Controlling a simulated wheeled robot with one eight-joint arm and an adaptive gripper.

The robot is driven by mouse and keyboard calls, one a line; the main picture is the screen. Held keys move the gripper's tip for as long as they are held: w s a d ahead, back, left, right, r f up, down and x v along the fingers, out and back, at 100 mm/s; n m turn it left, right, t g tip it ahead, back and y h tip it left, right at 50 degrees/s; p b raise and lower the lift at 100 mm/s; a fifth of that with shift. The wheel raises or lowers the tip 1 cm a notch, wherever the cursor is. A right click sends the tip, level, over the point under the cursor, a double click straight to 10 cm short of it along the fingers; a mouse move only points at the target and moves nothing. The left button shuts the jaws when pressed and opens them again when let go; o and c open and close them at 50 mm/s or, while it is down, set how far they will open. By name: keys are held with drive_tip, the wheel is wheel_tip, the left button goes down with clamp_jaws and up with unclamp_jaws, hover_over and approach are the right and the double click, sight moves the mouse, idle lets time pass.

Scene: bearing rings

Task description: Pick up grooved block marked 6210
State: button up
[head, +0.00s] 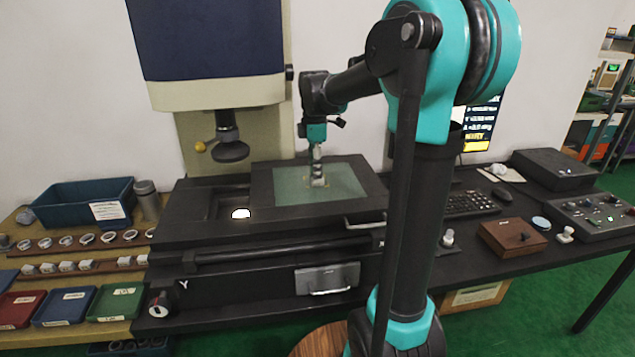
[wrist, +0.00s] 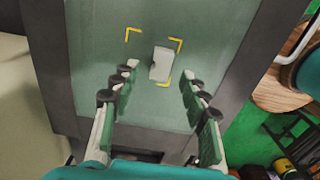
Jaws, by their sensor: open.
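A small pale grey block (wrist: 161,64) sits on the green glass plate (wrist: 95,60) in the wrist view, between yellow corner marks. No number or groove can be read on it from here. My gripper (wrist: 162,78) is open, its two green-padded fingers spread to the left and right of the block's near side, with nothing between them. In the head view my gripper (head: 318,165) points down over the glass plate (head: 285,188). The block is hard to tell apart from the fingers there.
The plate lies in the dark stage of a measuring machine, whose probe head (head: 231,150) hangs at left. At far left stand a blue bin (head: 75,205), rows of rings and white blocks, and red, blue and green trays (head: 116,301). A keyboard (head: 470,203) and wooden box (head: 513,238) are at right.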

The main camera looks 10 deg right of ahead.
drive_tip(key=shift+f, duration=0.8)
drive_tip(key=shift+c, duration=0.3)
clamp_jaws()
drive_tip(key=shift+r, duration=0.15)
